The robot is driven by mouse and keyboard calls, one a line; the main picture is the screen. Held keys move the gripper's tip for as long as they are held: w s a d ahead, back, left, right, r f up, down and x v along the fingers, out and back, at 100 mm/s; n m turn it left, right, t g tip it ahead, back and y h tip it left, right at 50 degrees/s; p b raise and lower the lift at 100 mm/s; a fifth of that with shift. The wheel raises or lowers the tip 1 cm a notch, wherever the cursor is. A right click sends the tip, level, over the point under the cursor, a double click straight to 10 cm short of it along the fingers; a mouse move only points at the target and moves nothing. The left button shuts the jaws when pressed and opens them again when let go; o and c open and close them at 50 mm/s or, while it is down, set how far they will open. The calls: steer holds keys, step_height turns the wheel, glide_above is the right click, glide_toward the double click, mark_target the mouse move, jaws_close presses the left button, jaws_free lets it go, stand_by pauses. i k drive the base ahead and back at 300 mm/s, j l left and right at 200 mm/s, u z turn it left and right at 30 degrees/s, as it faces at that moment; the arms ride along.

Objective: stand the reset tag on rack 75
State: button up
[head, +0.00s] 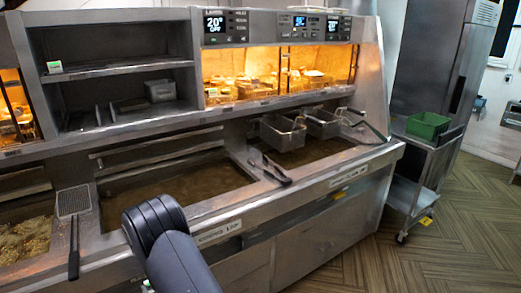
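A small white card with a green edge (54,67) stands at the left end of the upper shelf (115,68) in the head view. It may be the reset tag, but its print is too small to read. I cannot make out a rack marked 75. A yellow tag (425,221) shows low on the metal cart at the right, also unreadable. A dark link of my arm rises at the bottom centre. My gripper is out of view, so what it holds does not show.
The fryer range has wide oil vats (170,188) and two raised baskets (283,133) (322,124). A flat mesh skimmer (74,202) lies at the left. A metal cart (408,178) carries a green bin (428,125). Open floor (450,260) lies at the lower right.

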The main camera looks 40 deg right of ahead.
mark_target(258, 90)
steer(key=k+l+z, duration=0.2)
steer(key=l, duration=1.9)
steer(key=i, duration=0.1)
